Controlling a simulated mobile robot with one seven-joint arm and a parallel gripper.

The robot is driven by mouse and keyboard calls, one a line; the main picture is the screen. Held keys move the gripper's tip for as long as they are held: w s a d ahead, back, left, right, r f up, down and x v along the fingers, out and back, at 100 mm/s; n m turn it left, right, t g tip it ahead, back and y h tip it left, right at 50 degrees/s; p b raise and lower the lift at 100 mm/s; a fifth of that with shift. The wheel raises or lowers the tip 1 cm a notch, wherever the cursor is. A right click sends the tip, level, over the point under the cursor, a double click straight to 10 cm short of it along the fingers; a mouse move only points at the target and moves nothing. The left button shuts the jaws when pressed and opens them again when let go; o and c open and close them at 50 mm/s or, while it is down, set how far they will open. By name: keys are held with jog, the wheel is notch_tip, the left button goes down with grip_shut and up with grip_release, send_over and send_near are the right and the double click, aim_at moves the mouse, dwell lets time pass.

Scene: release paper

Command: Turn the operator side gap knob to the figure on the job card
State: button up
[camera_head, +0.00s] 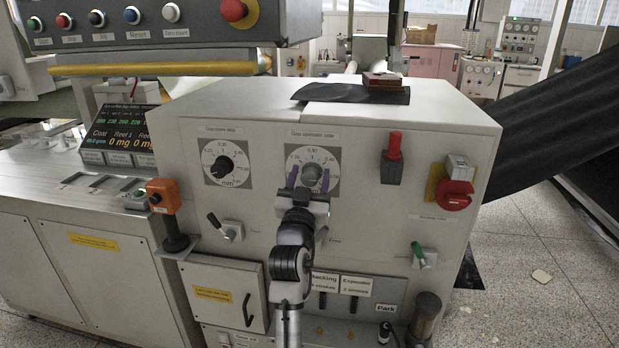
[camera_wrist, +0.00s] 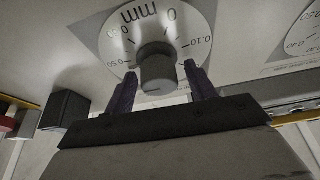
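The right-hand gap knob (camera_head: 312,174) is a grey round knob on a white dial marked in mm, on the cabinet front. Its small plate label seems to read operator side. In the wrist view the knob (camera_wrist: 157,72) stands between my gripper's two dark purple fingers (camera_wrist: 160,84), with a narrow gap on each side. My gripper (camera_head: 309,180) is open around it in the head view, hiding the dial's lower part. Dial figures 0, 0.10 and 0.50 show in the wrist view. The knob's pointer is not clear. I cannot make out a job card.
A second gap dial with a black knob (camera_head: 221,167) is to the left. A toggle lever (camera_head: 226,229) sits below it, and a green-handled lever (camera_head: 420,257) at lower right. A red-handled part (camera_head: 393,148) and a red rotary switch (camera_head: 456,194) are to the right.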

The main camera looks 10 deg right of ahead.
jog(key=c, duration=0.9)
jog(key=shift+o, duration=0.2)
